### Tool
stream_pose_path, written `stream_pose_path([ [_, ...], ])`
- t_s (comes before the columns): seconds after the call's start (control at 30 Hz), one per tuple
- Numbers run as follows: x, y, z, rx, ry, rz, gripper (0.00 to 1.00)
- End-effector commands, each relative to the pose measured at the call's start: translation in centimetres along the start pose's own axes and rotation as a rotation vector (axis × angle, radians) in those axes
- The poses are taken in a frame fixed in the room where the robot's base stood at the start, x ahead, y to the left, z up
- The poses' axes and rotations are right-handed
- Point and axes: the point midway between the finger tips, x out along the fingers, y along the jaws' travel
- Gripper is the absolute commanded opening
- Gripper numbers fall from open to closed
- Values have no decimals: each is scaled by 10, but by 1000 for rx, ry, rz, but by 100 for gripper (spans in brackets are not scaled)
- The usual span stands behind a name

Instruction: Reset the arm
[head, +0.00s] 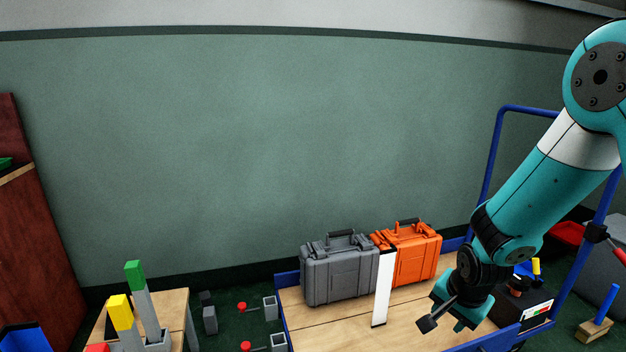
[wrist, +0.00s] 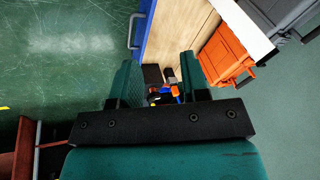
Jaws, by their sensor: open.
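My teal arm comes in from the right in the head view. My gripper (head: 444,325) points downward over the right part of the wooden cart top (head: 405,325). In the wrist view my gripper (wrist: 160,80) shows two green fingers set well apart, with nothing held between them. Beyond the fingers, a small cluster of dark, orange and blue items (wrist: 163,92) shows in the gap, apart from them as far as I can tell.
A grey case (head: 340,275) and an orange case (head: 415,258) stand on the cart, with a white upright panel (head: 382,290) in front. A blue cart rail (head: 490,165) rises behind my arm. A small table with coloured-top posts (head: 122,312) stands left.

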Motion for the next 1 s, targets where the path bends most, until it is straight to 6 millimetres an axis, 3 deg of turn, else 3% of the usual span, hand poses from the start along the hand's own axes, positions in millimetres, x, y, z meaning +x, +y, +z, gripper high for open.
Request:
stream_pose_path([
  [0.03,-31,-11,15,-95,-41,-31,42],
  [0.13,-88,-22,53,-317,-136,-87,42],
  [0.3,-172,-14,117,-708,-264,-192,42],
  [0.5,-236,14,171,-1077,-346,-293,42],
  [0.7,-279,51,212,-1399,-392,-376,42],
  [1.0,-355,30,191,-1385,-397,-370,42],
])
